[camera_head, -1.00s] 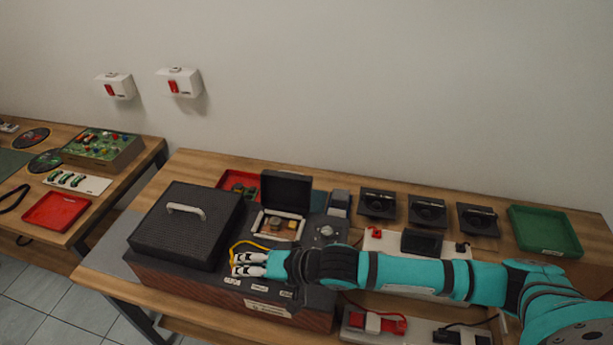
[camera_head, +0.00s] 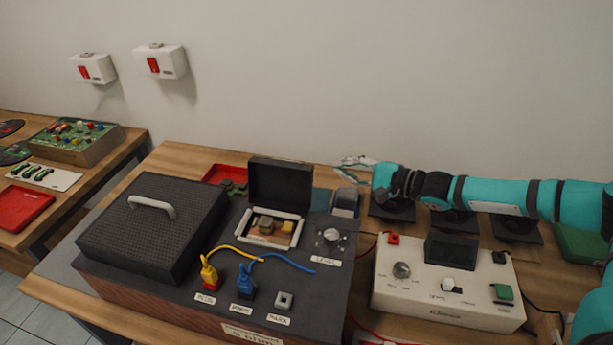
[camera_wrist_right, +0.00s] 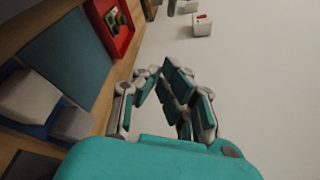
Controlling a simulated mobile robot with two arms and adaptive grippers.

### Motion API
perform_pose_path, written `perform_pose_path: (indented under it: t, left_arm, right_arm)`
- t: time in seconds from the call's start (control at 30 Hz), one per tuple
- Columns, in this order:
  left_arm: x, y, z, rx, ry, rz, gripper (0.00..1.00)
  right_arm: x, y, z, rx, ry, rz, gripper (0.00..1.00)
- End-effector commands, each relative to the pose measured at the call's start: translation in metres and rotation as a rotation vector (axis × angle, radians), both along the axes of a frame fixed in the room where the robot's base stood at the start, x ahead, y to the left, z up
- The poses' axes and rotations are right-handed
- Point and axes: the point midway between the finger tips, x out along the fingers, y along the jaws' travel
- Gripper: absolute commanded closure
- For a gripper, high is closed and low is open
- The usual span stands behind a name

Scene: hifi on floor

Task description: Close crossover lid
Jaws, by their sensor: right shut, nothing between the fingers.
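The crossover lid (camera_head: 281,184) is a dark panel standing upright at the back of a white-framed opening (camera_head: 274,228) in the hifi unit (camera_head: 214,265). The opening shows small components inside, so the lid is open. My right gripper (camera_head: 345,162) is to the right of the lid and further back, near the wall, apart from the lid. In the right wrist view the gripper's fingers (camera_wrist_right: 160,78) are empty. My left gripper is not in either view.
A ribbed black cover with a handle (camera_head: 152,225) is on the unit's left. Yellow and blue cables (camera_head: 285,262) cross the front. A knob (camera_head: 329,237) and grey block (camera_head: 345,203) stand right of the opening. A white control box (camera_head: 448,285) and red tray (camera_head: 222,172) are nearby.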

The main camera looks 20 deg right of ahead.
Motion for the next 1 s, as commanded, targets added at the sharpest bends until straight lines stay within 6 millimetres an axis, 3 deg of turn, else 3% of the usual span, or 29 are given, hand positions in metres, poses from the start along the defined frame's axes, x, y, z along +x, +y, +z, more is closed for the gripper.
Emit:
perform_pose_path:
  t: [0.03, 0.27, 0.77, 1.0]
  left_arm:
    - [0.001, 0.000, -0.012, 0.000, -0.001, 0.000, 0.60]
    - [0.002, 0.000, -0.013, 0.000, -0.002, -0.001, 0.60]
    - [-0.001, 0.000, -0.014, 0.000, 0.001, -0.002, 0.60]
    - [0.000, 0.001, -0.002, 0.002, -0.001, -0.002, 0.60]
  right_arm:
    - [0.000, 0.000, -0.012, 0.000, -0.001, 0.000, 1.00]
    - [0.010, 0.008, -0.013, 0.000, -0.003, 0.003, 1.00]
    - [0.080, 0.063, -0.027, -0.002, -0.002, 0.002, 1.00]
    - [0.057, 0.075, -0.012, 0.002, 0.000, -0.001, 1.00]
